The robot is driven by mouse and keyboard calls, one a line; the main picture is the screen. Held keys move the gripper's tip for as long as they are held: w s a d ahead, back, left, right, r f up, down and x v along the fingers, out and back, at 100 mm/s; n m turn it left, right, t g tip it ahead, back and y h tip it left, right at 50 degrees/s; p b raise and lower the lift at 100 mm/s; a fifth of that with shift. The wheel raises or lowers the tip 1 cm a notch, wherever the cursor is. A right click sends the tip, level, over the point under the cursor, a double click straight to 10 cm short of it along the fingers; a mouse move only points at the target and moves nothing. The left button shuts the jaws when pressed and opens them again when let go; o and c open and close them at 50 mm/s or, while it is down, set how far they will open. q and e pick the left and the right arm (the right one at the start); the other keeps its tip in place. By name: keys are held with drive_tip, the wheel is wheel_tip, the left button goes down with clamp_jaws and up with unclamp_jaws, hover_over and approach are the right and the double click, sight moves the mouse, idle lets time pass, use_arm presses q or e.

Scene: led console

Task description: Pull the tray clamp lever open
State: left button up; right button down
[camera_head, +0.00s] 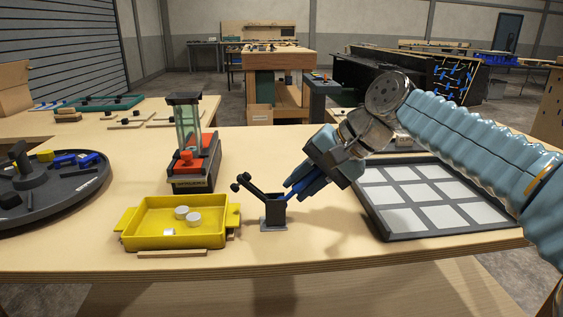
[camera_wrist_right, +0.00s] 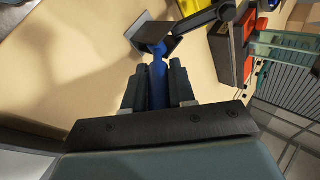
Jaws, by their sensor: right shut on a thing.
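The tray clamp (camera_head: 273,212) is a small dark post on a grey base plate, right of the yellow tray (camera_head: 139,222). Its black arm with round knobs (camera_head: 241,182) tilts up to the left over the tray's right side. My right gripper (camera_head: 297,191) comes in from the right and is shut on the clamp's blue lever (camera_wrist_right: 158,82). In the right wrist view the lever lies between the two dark fingers, its far end at the clamp. In the head view the fingers hide part of the lever. My left gripper is not in view.
The yellow tray holds several pale round pieces. A red and black stand with a clear column (camera_head: 190,140) is behind it. A dark round turntable (camera_head: 60,195) sits at the left. A grey-framed panel of white squares (camera_head: 430,195) lies at the right, beneath my right arm.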

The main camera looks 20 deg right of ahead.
sight(287, 196)
drive_tip(key=h, duration=0.1)
drive_tip(key=a+h, duration=0.1)
drive_tip(key=r+g+h, duration=0.1)
drive_tip(key=shift+w+a+r+n+h+p, duration=0.1)
drive_tip(key=shift+w+a+n+h+p, duration=0.2)
drive_tip(key=shift+a+h, duration=0.1)
drive_tip(key=shift+w+a+r+g+h, duration=0.1)
drive_tip(key=shift+a+g+h, duration=0.1)
drive_tip(key=shift+h, duration=0.4)
drive_tip(key=shift+a+r+g+h, duration=0.1)
drive_tip(key=shift+a+g+h, duration=0.1)
drive_tip(key=shift+h, duration=0.4)
drive_tip(key=c, duration=1)
unclamp_jaws()
